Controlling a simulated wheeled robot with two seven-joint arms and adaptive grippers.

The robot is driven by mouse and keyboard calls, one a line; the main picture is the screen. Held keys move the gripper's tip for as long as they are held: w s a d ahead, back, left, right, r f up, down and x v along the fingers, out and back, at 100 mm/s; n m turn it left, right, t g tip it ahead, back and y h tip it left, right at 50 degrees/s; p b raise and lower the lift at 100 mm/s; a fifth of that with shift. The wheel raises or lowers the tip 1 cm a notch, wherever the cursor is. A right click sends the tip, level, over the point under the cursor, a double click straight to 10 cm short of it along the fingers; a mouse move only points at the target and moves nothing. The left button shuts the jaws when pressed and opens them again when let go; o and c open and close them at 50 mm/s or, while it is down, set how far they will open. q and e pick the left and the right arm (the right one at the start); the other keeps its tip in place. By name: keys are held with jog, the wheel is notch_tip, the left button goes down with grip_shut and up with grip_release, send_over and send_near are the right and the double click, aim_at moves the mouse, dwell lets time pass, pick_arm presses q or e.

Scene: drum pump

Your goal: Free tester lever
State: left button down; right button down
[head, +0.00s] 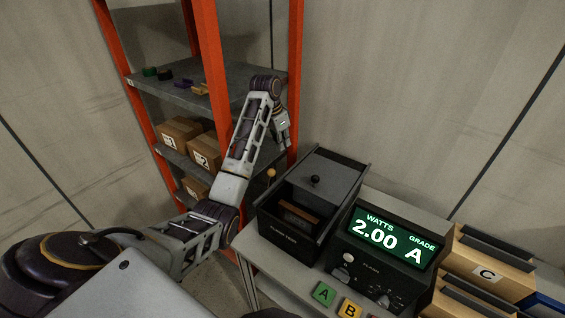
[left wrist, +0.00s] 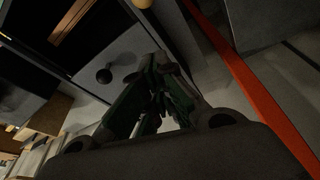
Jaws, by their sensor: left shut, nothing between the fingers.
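The tester is a dark box (head: 345,172) on the bench with a sliding-type lid and a black round knob (head: 315,180). A lever with a yellow ball end (head: 271,174) stands at its left side. A brown block (head: 298,217) sits in the box's open front bay. My left gripper (head: 287,143) is shut and empty, above and behind the yellow ball, apart from it. In the left wrist view the shut fingers (left wrist: 160,98) point toward the box side, with the black knob (left wrist: 104,75) left of them and the yellow ball (left wrist: 143,3) at the top edge. My right gripper is out of view.
A display unit (head: 385,243) right of the box reads 2.00 watts, grade A. Coloured A and B tiles (head: 324,293) lie in front. An orange-post shelf (head: 212,80) with cartons stands close behind my left arm.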

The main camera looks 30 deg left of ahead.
pick_arm(q)
jog(key=p+x, duration=0.1)
jog(key=x, duration=0.9)
jog(key=shift+p, duration=0.4)
jog(key=shift+s+a+r+p, duration=0.1)
jog(key=shift+s+a+p, duration=0.15)
jog(key=shift+s, duration=0.35)
jog(key=shift+s+a+r+p, duration=0.1)
jog(key=shift+s+a+p, duration=0.15)
jog(key=shift+s, duration=0.35)
jog(key=shift+s+a+r+p, duration=0.1)
jog(key=shift+s+a+p, duration=0.15)
jog(key=shift+s, duration=0.35)
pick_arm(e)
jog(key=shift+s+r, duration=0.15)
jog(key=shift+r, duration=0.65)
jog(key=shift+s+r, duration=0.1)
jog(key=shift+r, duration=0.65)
pick_arm(q)
jog(key=shift+f, duration=0.15)
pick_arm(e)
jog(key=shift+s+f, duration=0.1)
